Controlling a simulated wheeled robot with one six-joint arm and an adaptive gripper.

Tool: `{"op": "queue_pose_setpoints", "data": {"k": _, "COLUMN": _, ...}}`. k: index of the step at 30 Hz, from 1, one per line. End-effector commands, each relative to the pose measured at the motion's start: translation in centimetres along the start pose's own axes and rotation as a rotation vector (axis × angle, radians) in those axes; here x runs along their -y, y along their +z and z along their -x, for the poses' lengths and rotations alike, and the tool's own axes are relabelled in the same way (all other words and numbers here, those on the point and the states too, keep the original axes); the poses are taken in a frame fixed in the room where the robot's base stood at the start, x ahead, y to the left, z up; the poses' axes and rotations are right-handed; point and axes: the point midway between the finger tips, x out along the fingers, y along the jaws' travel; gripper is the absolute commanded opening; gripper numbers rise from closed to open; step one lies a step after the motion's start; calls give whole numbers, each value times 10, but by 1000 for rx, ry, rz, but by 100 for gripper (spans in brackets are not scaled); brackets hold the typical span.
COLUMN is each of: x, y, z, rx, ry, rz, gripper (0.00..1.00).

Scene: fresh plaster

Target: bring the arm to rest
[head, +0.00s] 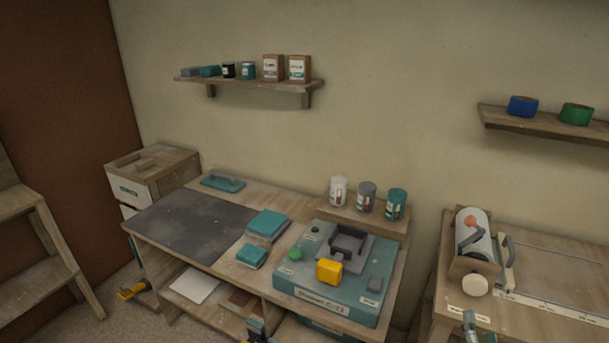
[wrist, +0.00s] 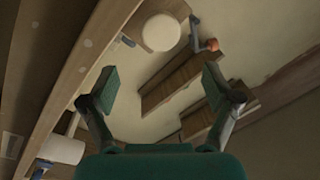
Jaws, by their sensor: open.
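My gripper (wrist: 160,84) shows in the wrist view with its two green-padded fingers spread wide apart. Nothing is between them, and neither finger visibly touches anything. Beyond the fingers are a pale surface and wooden parts seen at a slant. In the head view I cannot clearly make out the gripper; small dark and teal parts at the bottom edge are too cut off to tell.
A workbench (head: 205,228) carries a teal machine (head: 330,298) with a yellow block (head: 329,271). The right bench (head: 560,250) holds a white roll (head: 474,232) in a wooden stand. Wall shelves (head: 250,84) hang above; a stepladder (head: 40,215) stands left.

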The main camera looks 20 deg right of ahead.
Motion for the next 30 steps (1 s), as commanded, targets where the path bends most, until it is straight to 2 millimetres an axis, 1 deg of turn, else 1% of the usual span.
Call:
{"op": "queue_pose_setpoints", "data": {"k": 2, "x": 1, "y": 4, "z": 3, "rx": 7, "ry": -2, "rz": 4, "gripper": 88}}
{"op": "queue_pose_setpoints", "data": {"k": 4, "x": 4, "y": 12, "z": 12, "rx": 24, "ry": -9, "rz": 17, "gripper": 88}}
{"op": "queue_pose_setpoints", "data": {"k": 5, "x": 6, "y": 18, "z": 18, "rx": 35, "ry": -13, "rz": 27, "gripper": 88}}
{"op": "queue_pose_setpoints", "data": {"k": 8, "x": 16, "y": 42, "z": 49, "rx": 89, "ry": -36, "rz": 72, "gripper": 88}}
{"op": "queue_pose_setpoints", "data": {"k": 9, "x": 21, "y": 52, "z": 64, "rx": 115, "ry": -49, "rz": 96, "gripper": 88}}
{"op": "queue_pose_setpoints", "data": {"k": 11, "x": 28, "y": 67, "z": 89, "rx": 155, "ry": -72, "rz": 134, "gripper": 88}}
{"op": "queue_pose_setpoints", "data": {"k": 12, "x": 33, "y": 76, "z": 105, "rx": 182, "ry": -88, "rz": 161, "gripper": 88}}
{"op": "queue_pose_setpoints", "data": {"k": 14, "x": 39, "y": 86, "z": 130, "rx": 219, "ry": -113, "rz": 202, "gripper": 88}}
{"op": "queue_pose_setpoints", "data": {"k": 15, "x": 43, "y": 92, "z": 146, "rx": 244, "ry": -131, "rz": 229, "gripper": 88}}
{"op": "queue_pose_setpoints", "data": {"k": 17, "x": 48, "y": 99, "z": 171, "rx": 280, "ry": -159, "rz": 271, "gripper": 88}}
{"op": "queue_pose_setpoints", "data": {"k": 18, "x": 51, "y": 102, "z": 187, "rx": 304, "ry": -179, "rz": 298, "gripper": 88}}
{"op": "queue_pose_setpoints", "data": {"k": 23, "x": 61, "y": 109, "z": 251, "rx": 396, "ry": -266, "rz": 411, "gripper": 88}}
{"op": "queue_pose_setpoints", "data": {"k": 24, "x": 64, "y": 108, "z": 266, "rx": 416, "ry": -291, "rz": 440, "gripper": 88}}
{"op": "queue_pose_setpoints", "data": {"k": 26, "x": 66, "y": 106, "z": 288, "rx": 448, "ry": -327, "rz": 484, "gripper": 88}}
{"op": "queue_pose_setpoints", "data": {"k": 27, "x": 68, "y": 103, "z": 302, "rx": 467, "ry": -354, "rz": 514, "gripper": 88}}
{"op": "queue_pose_setpoints", "data": {"k": 30, "x": 72, "y": 95, "z": 335, "rx": 515, "ry": -421, "rz": 586, "gripper": 88}}
